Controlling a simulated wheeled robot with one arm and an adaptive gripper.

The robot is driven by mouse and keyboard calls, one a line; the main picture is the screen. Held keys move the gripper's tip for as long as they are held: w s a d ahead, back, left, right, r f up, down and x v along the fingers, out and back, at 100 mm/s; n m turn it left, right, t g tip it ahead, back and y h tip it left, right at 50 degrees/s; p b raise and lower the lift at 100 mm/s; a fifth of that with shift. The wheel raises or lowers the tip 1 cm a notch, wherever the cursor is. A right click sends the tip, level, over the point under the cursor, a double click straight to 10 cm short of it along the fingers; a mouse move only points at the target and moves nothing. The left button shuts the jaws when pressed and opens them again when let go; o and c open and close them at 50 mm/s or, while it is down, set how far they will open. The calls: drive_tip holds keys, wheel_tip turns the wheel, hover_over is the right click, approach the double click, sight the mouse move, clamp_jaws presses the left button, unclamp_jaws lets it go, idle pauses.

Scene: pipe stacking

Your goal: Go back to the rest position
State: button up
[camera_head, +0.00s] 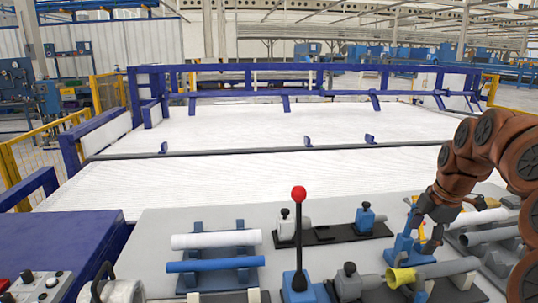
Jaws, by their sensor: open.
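My gripper (424,236) is at the right of the head view, at the end of my brown arm. It points down and its fingers are apart, with nothing seen between them. It is close to a blue fixture (403,250) and above a grey pipe with a yellow end (446,268). I cannot tell whether it touches the fixture. A white pipe (215,239) and a blue pipe (215,264) lie on a rack at the left of the bench. Another white pipe (480,217) and a grey pipe (491,235) lie at the right, partly near my arm.
A lever with a red knob (298,194) stands upright at the bench's middle front. Clamps (365,217) sit on dark bases behind it. A blue-framed enclosure (250,80) with a wide white surface lies beyond. The grey bench (160,222) is bare at its back left.

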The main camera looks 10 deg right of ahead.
drive_tip(key=s+a+r+m+g+p, duration=0.1)
drive_tip(key=s+a+m, duration=0.25)
drive_tip(key=a, duration=0.55)
drive_tip(key=s+a+m+g+p, duration=0.15)
drive_tip(key=s+a, duration=0.35)
drive_tip(key=a, duration=0.5)
drive_tip(key=s+a+f+m+p, duration=0.1)
drive_tip(key=s+a+m, duration=0.1)
drive_tip(key=s, duration=0.4)
drive_tip(key=s+a+f+m+g+p, duration=0.1)
drive_tip(key=s+a+f+m, duration=0.1)
drive_tip(key=s+m, duration=0.3)
drive_tip(key=s+a+f+m+g+p, duration=0.1)
drive_tip(key=s+a+f+m, duration=0.1)
drive_tip(key=s, duration=0.7)
drive_tip(key=shift+a+f+m+h, duration=0.2)
drive_tip(key=shift+a+m+h, duration=0.1)
drive_tip(key=shift+a+m, duration=0.65)
drive_tip(key=shift+d, duration=0.1)
